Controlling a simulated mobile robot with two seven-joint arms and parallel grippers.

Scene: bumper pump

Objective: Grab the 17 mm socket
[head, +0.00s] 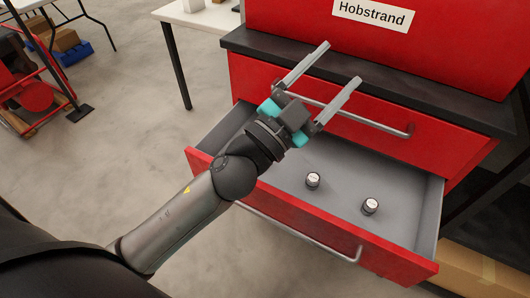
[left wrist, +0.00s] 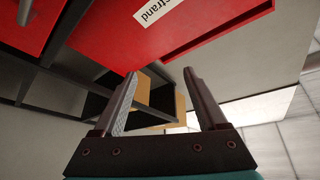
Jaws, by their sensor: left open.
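Two small sockets lie in the open grey drawer (head: 280,172) of the red cabinet: a left socket (head: 313,180) and a right socket (head: 370,206). Both have pale tops with dark marks too small to read, so I cannot tell which is the 17 mm one. My left gripper (head: 341,65) is open and empty, above the drawer's back and in front of the cabinet, up and away from both sockets. Its spread fingers also show in the left wrist view (left wrist: 160,90), with nothing between them. My right gripper is not in view.
A closed red drawer with a handle (head: 385,127) sits above the open one, under a dark ledge (head: 455,105). A white table (head: 200,18) stands at the back left. A cardboard box (head: 480,270) lies at the lower right.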

